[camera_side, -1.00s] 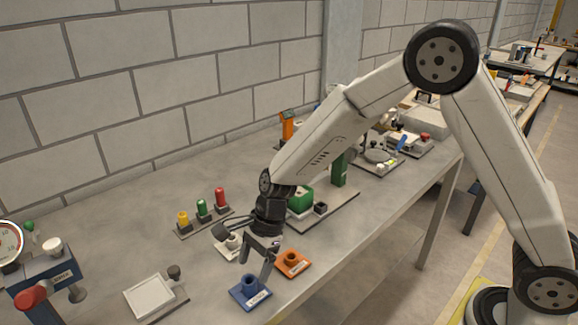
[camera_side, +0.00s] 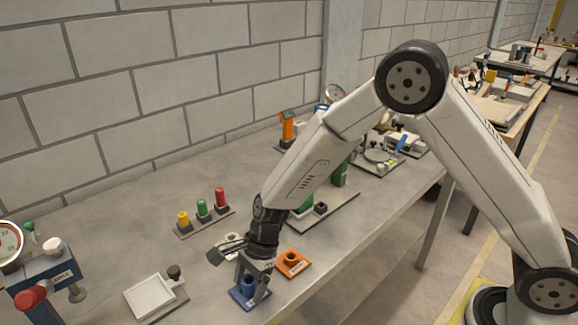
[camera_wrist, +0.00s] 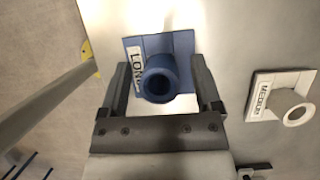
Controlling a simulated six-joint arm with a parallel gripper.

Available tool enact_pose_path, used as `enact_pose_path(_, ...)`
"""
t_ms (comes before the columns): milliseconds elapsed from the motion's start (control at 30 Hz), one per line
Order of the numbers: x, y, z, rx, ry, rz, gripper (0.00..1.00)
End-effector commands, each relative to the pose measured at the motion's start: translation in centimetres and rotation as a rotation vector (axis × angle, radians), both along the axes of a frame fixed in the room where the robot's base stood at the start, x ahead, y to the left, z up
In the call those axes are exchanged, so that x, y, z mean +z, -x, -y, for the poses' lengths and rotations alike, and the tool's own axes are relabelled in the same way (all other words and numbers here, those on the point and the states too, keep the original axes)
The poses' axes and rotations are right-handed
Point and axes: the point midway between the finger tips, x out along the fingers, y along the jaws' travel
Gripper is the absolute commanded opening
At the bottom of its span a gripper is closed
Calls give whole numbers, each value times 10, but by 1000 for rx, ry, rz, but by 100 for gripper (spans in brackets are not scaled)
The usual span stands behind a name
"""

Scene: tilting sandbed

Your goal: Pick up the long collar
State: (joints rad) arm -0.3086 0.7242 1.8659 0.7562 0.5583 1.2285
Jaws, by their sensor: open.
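The long collar is a blue ring-ended tube (camera_wrist: 160,80) standing on a blue square base with a label reading "LON…", partly hidden. In the side view the blue collar (camera_side: 249,285) is partly covered by my gripper (camera_side: 253,288). In the wrist view the fingers of my gripper (camera_wrist: 158,85) are open, one on each side of the collar, with a gap to each finger. I cannot tell whether the fingertips are down at the collar's height.
A white collar on a base marked "MEDIUM" (camera_wrist: 290,108) stands to the right in the wrist view. An orange base with a collar (camera_side: 293,262) is close to my gripper. A white tray (camera_side: 150,296) lies left, with clear table between.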

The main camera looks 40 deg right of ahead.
Motion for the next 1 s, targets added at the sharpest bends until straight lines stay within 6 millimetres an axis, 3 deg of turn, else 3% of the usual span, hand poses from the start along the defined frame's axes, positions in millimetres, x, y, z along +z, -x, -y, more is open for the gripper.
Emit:
enact_pose_path(100, 0, 0, 0, 0, 0, 0, 82)
enact_pose_path(367, 0, 0, 0, 0, 0, 0, 0)
enact_pose_path(767, 2, 0, 0, 0, -1, 1, 0)
enact_pose_path(1000, 15, 0, 0, 1, -2, 1, 0)
